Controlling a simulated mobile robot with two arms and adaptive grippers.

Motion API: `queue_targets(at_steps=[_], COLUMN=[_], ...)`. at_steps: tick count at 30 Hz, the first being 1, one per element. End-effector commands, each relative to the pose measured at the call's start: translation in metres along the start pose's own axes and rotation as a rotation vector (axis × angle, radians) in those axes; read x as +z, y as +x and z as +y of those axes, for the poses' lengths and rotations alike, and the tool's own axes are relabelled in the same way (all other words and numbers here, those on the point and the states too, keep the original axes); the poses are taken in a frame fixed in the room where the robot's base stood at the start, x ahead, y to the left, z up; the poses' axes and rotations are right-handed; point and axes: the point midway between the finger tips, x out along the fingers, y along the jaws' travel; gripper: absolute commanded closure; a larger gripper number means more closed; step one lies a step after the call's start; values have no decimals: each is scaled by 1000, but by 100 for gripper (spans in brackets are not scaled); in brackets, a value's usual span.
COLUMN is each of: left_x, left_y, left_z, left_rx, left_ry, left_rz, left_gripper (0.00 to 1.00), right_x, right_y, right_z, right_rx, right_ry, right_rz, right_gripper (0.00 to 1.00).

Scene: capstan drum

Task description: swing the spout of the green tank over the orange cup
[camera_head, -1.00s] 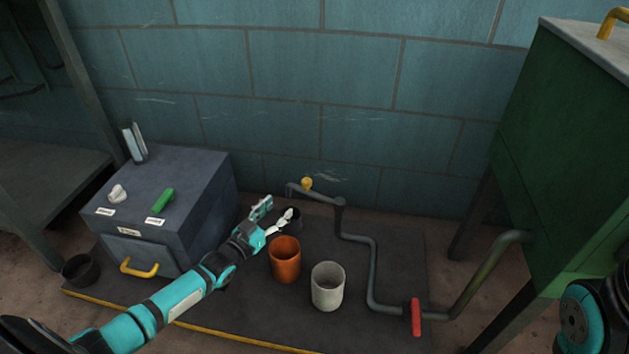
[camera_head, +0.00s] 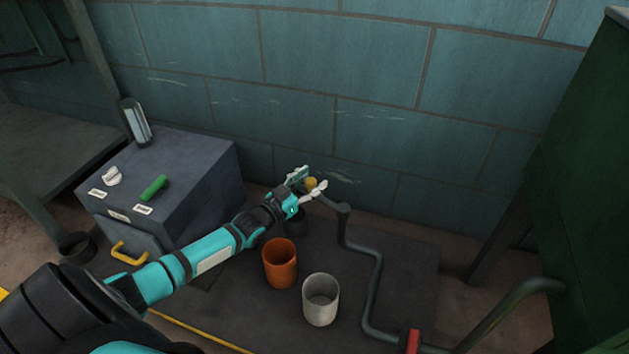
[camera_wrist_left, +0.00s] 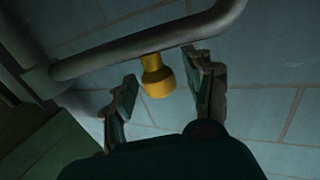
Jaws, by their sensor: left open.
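The green tank (camera_head: 585,190) stands at the right, its pipe (camera_head: 500,318) running low to the left and up to the spout (camera_head: 334,204). A yellow knob (camera_head: 311,184) sits near the spout's end; it also shows in the left wrist view (camera_wrist_left: 157,77). My left gripper (camera_head: 312,182) is open, its fingers on either side of the knob, without a visible grip on it. The orange cup (camera_head: 280,264) stands upright on the dark mat, in front of the spout's end. My right gripper is outside these views.
A grey-white cup (camera_head: 321,300) stands right of the orange cup. A dark cup (camera_head: 297,220) is partly hidden behind my left gripper. A red valve handle (camera_head: 412,341) is on the pipe. A grey box (camera_head: 190,170) stands at the left, against the teal wall.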

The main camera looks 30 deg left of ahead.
Motion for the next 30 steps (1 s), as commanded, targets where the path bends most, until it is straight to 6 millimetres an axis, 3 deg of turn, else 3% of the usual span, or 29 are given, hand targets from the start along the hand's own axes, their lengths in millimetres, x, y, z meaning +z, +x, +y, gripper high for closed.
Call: queue_targets(at_steps=[3,15,30], left_x=[0,0,0], left_y=[0,0,0], left_z=[0,0,0], left_rx=[0,0,0], left_ry=[0,0,1], left_rz=[0,0,0], left_gripper=[48,100,100], right_x=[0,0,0], right_y=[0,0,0], right_z=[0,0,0], right_rx=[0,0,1], right_ry=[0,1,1], right_rz=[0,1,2], right_gripper=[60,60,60])
